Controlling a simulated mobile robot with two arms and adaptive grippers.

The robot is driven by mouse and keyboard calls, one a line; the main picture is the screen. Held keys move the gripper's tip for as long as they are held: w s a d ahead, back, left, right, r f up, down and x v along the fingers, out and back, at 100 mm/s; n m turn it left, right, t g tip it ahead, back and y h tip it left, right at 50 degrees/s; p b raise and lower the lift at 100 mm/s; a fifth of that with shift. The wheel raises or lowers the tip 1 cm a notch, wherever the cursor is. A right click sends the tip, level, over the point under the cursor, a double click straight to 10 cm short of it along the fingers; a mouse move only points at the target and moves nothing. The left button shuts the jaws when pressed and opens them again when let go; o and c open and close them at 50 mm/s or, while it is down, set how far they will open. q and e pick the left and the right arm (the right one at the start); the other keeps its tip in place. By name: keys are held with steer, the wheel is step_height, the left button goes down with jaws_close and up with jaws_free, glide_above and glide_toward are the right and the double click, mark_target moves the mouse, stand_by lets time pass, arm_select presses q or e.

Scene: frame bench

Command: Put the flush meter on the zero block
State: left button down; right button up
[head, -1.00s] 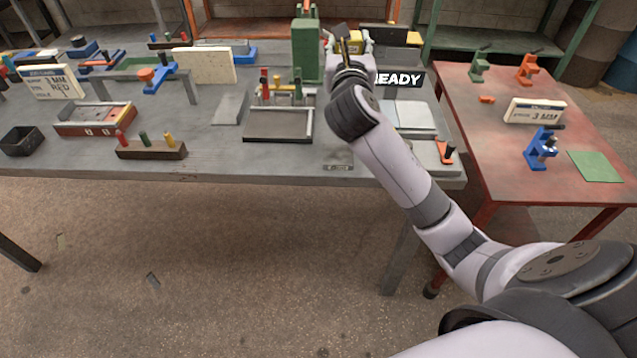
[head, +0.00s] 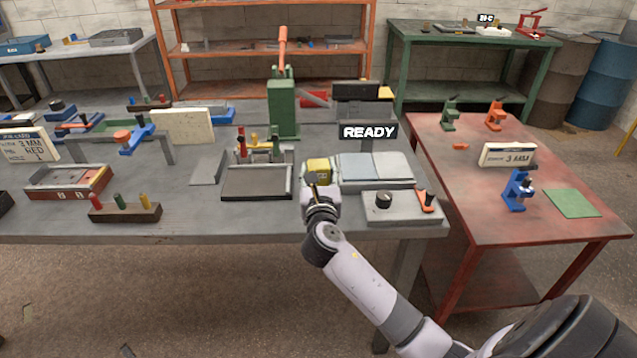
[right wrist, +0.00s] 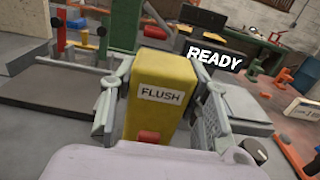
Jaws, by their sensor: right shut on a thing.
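The flush meter (head: 318,169) is a yellow block. In the right wrist view its label reads FLUSH, with a red button below (right wrist: 160,95). My right gripper (head: 319,184) is shut on it, with a grey finger on each side. It is held over the bench's front part, left of a flat two-tone grey plate (head: 376,167). No label marks the zero block, so I cannot tell whether this plate is it. The underside of the meter is hidden. My left gripper is out of view.
A green press (head: 283,108) stands behind. A framed tray with coloured pegs (head: 257,182) is to the left. A grey unit with a black knob and orange lever (head: 404,207) is at the front right. A READY sign (head: 368,132) shows behind the plate.

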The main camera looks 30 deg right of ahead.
step_height(320, 180, down, 3)
steer(key=shift+r, duration=0.2)
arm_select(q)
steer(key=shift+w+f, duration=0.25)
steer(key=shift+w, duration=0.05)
arm_select(e)
steer(key=shift+f, duration=0.1)
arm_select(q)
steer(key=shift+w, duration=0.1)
arm_select(e)
steer(key=shift+f, duration=0.2)
steer(key=o, duration=1.3)
steer(key=shift+c, duration=0.2)
